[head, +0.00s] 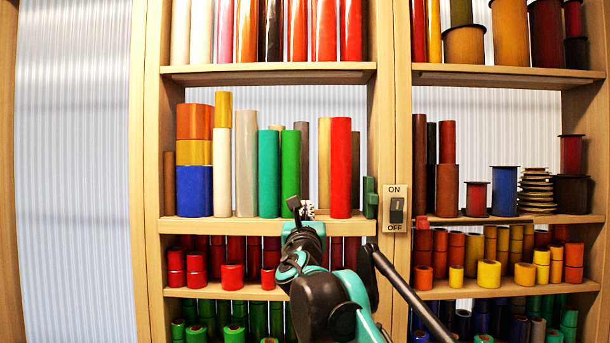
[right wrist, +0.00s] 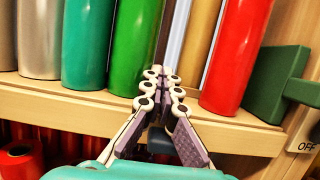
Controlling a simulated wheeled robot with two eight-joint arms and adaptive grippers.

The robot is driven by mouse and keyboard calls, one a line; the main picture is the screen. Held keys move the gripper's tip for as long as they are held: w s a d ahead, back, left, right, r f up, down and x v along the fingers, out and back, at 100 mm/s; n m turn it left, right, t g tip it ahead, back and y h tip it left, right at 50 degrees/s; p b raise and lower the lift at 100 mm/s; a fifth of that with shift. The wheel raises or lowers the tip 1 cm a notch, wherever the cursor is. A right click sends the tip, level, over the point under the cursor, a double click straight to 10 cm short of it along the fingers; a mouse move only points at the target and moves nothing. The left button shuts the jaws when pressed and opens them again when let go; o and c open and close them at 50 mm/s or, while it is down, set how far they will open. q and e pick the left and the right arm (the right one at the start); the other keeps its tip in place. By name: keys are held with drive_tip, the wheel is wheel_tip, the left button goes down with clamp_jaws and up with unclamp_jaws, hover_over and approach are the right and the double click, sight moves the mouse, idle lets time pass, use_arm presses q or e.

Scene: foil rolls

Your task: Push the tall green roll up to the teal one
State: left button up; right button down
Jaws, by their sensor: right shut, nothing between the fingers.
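My right gripper (head: 306,208) is shut and empty, low in front of the shelf. In the right wrist view its fingertips (right wrist: 161,76) meet just right of the green roll's lower part; contact is unclear. My left gripper is out of view.
A tan roll (head: 324,160) and a tall red roll (head: 341,167) stand to the right, past a gap behind my fingers. A grey roll (head: 246,163) stands left of the teal one. The shelf's front edge (right wrist: 230,136) runs below the fingers.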

drive_tip(key=shift+d, duration=0.1)
drive_tip(key=shift+s, duration=0.1)
idle(0.3)
drive_tip(key=shift+s, duration=0.4)
drive_tip(key=shift+s+b, duration=0.35)
drive_tip(key=shift+s, duration=1.45)
drive_tip(key=shift+s+f, duration=0.1)
drive_tip(key=shift+b+v, duration=0.85)
drive_tip(key=shift+v, duration=1.55)
